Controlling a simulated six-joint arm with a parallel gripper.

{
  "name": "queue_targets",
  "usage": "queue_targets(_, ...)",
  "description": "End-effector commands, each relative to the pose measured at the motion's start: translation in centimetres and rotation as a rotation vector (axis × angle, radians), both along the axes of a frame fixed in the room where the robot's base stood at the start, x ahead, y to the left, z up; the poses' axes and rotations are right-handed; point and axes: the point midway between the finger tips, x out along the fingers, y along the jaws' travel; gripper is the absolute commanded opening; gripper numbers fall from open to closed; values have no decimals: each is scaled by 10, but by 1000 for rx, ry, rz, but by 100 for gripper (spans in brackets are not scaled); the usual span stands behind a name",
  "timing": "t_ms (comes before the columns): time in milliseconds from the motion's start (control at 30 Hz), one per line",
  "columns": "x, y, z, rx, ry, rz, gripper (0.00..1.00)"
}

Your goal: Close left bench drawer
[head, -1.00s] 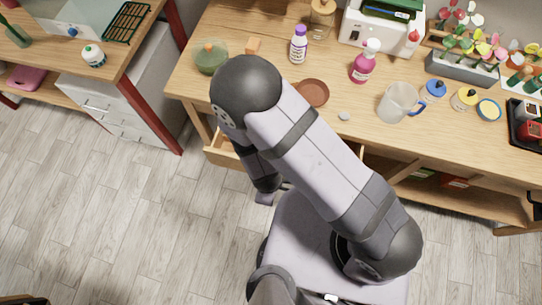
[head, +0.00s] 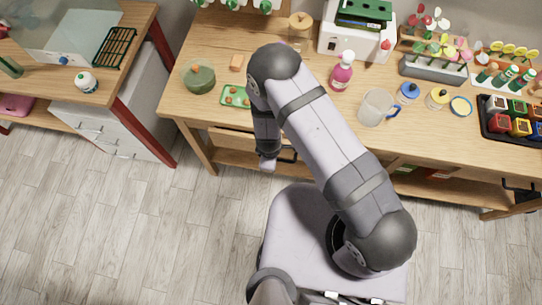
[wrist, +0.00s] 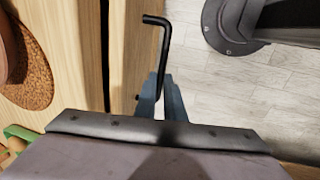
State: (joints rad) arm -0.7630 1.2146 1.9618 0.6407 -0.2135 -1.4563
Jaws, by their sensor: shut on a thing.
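The left bench drawer's wooden front (head: 222,138) shows under the bench's front edge, partly hidden by my arm. In the wrist view the drawer front (wrist: 128,50) runs alongside the bench top, with a narrow dark gap between them. A black bar handle (wrist: 164,45) sticks out from the drawer front, and its end also shows in the head view (head: 289,158). My gripper (wrist: 160,95) is shut on the handle. In the head view my gripper (head: 268,164) is at the bench front, its fingers mostly hidden.
The wooden bench (head: 310,118) bears a green pot (head: 199,78), a pink bottle (head: 342,72), a clear mug (head: 376,107) and several small jars. A white drawer cabinet (head: 110,130) stands under the left table. The floor (head: 130,220) in front is clear.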

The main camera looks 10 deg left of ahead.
Motion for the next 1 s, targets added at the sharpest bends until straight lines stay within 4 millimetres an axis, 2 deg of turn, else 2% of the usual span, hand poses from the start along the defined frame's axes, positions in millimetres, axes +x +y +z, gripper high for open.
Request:
queue_targets(33,0,1,0,1,-1,1,12)
queue_targets(100,0,1,0,1,-1,1,28)
queue_targets(567,-1,1,6,1,0,0,28)
queue_targets(767,-5,1,24,2,-1,1,28)
queue_targets(1000,-10,1,56,2,-1,0,28)
